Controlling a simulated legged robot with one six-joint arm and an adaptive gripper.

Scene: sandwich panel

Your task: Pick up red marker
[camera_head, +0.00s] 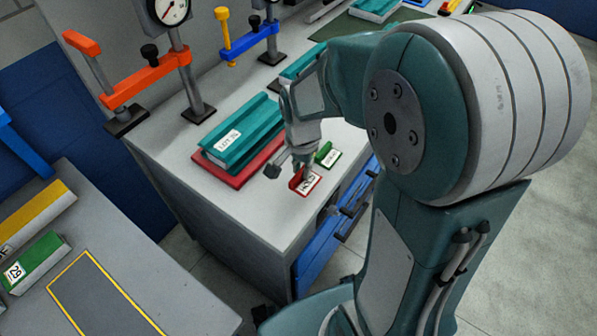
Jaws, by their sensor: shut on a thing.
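The red marker (311,185) is a small red angled piece with a white label, near the front right edge of the grey bench top. My gripper (297,172) reaches down to it from above and is shut on its upright red part. The marker appears at or very near the bench surface; I cannot tell whether it is lifted. Part of its upright side is hidden by the fingers.
A similar green marker (328,155) stands close behind it. A teal block (236,135) lies on a red plate (222,176) to the left. Orange (145,82) and blue (250,42) clamps stand behind. The bench's front left top is clear.

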